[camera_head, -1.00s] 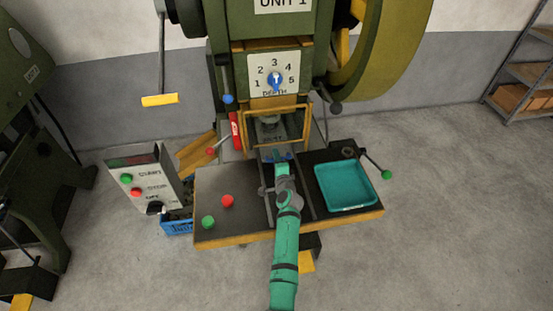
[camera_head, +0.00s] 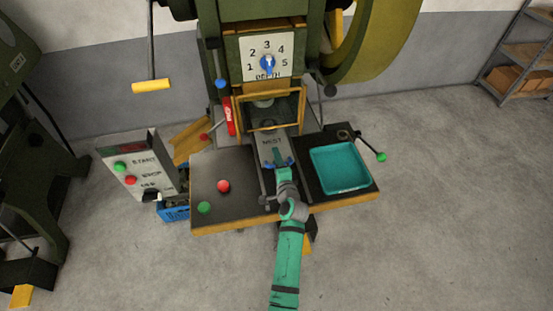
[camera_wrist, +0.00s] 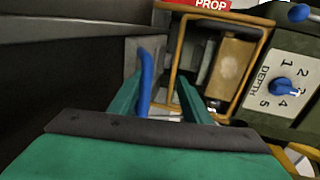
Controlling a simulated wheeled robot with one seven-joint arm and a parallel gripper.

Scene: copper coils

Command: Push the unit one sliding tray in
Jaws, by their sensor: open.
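The unit one sliding tray (camera_head: 273,148), a grey plate marked NEST, lies between rails on the bench in front of the press opening. Its front part is outside the yellow guard frame (camera_head: 271,92). A blue handle (camera_head: 290,162) is at the tray's near end; it also shows upright in the wrist view (camera_wrist: 146,82). My gripper (camera_head: 277,158) is at this handle. In the wrist view my gripper (camera_wrist: 158,85) has its green fingers apart, with the blue handle between them, nearer the left finger. Contact with the handle cannot be told.
A teal bin (camera_head: 340,168) stands right of the rails. Red (camera_head: 223,186) and green (camera_head: 204,207) knobs are on the left of the bench. A lever with a green ball (camera_head: 381,157) sticks out at right. A control box (camera_head: 137,172) stands left.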

